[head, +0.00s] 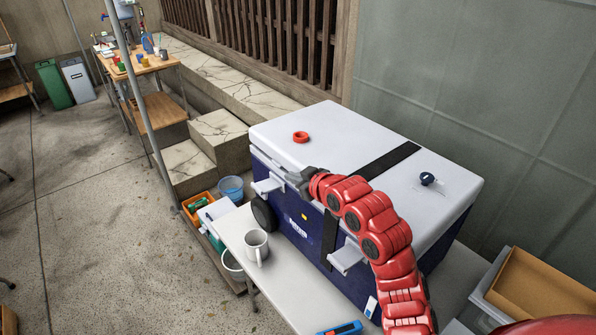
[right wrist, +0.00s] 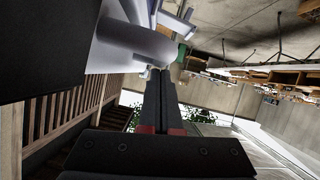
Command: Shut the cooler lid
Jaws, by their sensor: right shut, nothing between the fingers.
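The large cooler has a dark blue body (head: 300,222) and a white lid (head: 330,130). In the head view the lid lies level on the body, and I see no clear gap at its visible front edge. A black strap (head: 388,160) crosses the lid and runs down the front. My right gripper (head: 290,174) is at the lid's front edge near its left end, close to a pale latch (head: 267,185); I cannot tell if it touches. Its fingers (right wrist: 158,75) are shut and empty in the right wrist view. My left gripper is out of view.
A red ring (head: 300,137) and a dark knob-like thing (head: 427,179) are on the lid. A white mug (head: 256,245) and a blue tool (head: 340,329) are on the bench in front. A grey wall stands close behind. The floor at left is open.

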